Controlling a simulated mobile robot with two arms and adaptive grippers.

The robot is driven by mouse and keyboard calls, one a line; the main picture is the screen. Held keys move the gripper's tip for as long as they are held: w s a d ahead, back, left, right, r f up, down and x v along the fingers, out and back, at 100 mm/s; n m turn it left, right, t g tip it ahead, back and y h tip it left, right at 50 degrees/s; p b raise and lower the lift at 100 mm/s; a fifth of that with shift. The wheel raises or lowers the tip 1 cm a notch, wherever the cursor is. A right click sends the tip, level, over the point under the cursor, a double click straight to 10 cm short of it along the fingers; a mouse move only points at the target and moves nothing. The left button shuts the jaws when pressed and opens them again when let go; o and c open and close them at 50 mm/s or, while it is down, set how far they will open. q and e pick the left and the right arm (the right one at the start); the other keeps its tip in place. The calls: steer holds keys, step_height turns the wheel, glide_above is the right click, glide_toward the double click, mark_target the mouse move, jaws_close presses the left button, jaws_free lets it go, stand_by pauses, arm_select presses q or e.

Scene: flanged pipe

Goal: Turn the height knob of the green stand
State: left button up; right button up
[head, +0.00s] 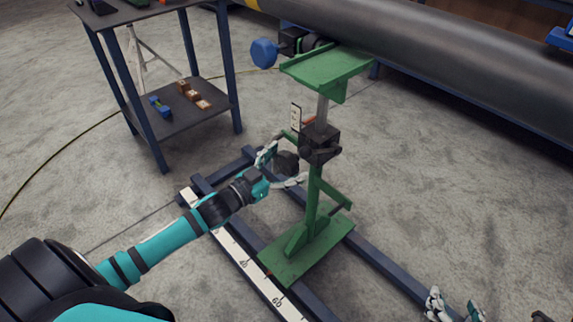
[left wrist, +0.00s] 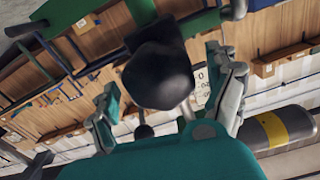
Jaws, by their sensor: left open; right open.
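The green stand (head: 312,200) stands upright on a dark blue floor frame, with a flat green top plate (head: 325,66). A black block on its post carries the black height knob (head: 286,163), which faces left. My left gripper (head: 283,167) is open, with one finger above and one below the knob in the head view. In the left wrist view the knob (left wrist: 158,75) lies between the two spread fingers (left wrist: 170,103); contact cannot be told. A white scale plate (head: 295,117) is beside the post. My right gripper (head: 455,306) is open and empty at the lower right.
A large dark pipe (head: 440,50) runs behind the stand, with a blue knob (head: 264,53) near it. A dark shelf table (head: 185,112) with small blocks is at the upper left. A marked ruler strip (head: 243,262) lies along the floor frame (head: 375,257).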

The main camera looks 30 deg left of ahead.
arm_select(q)
steer(key=shift+w+d, duration=0.1)
steer(key=shift+w, duration=0.1)
steer(key=shift+c, duration=0.3)
steer(key=c, duration=1.1)
